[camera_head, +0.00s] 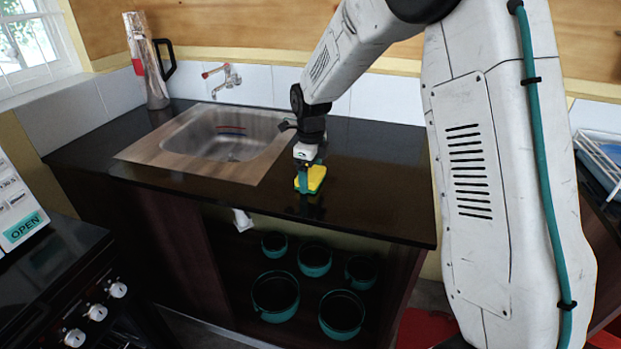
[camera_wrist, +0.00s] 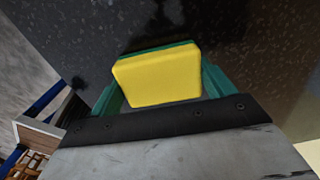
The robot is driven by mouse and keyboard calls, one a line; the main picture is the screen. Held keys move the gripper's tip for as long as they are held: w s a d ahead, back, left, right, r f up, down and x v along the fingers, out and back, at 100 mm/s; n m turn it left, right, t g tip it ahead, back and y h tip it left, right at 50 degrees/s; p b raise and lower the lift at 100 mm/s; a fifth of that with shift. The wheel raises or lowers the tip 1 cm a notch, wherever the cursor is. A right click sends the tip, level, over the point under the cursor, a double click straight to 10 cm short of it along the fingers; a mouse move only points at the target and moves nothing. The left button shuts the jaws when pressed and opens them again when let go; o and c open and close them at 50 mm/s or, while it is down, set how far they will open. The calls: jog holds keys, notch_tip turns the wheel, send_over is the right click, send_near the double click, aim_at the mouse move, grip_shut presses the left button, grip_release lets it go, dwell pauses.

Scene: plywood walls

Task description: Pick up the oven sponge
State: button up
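The oven sponge (camera_head: 317,177), yellow on one side and green on the other, is at the dark countertop to the right of the sink. In the wrist view its yellow face (camera_wrist: 158,78) fills most of the space between my two green fingers, with a green strip along its far edge. My gripper (camera_head: 307,176) points down at the sponge, and one finger covers part of it in the head view. The fingers flank the sponge closely. I cannot tell whether they press on it, nor whether it rests on the counter.
A metal sink (camera_head: 229,136) with a wall tap (camera_head: 226,78) lies left of the sponge. A tall flask (camera_head: 148,65) stands at the back left corner. Several green-rimmed pots (camera_head: 275,296) sit on the shelf below. The counter (camera_head: 380,175) right of the sponge is clear.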

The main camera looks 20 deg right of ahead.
aim_at(311, 172)
jog(key=shift+c, duration=1)
jog(key=shift+r, duration=0.1)
jog(key=shift+r, duration=0.65)
notch_tip(311, 172, up, 2)
jog(key=shift+r, duration=0.15)
jog(key=s, duration=0.5)
jog(key=s+d, duration=0.1)
jog(key=s, duration=0.4)
jog(key=s+r, duration=0.1)
jog(key=s, duration=0.5)
jog(key=shift+d+r, duration=0.1)
jog(key=shift+d, duration=0.05)
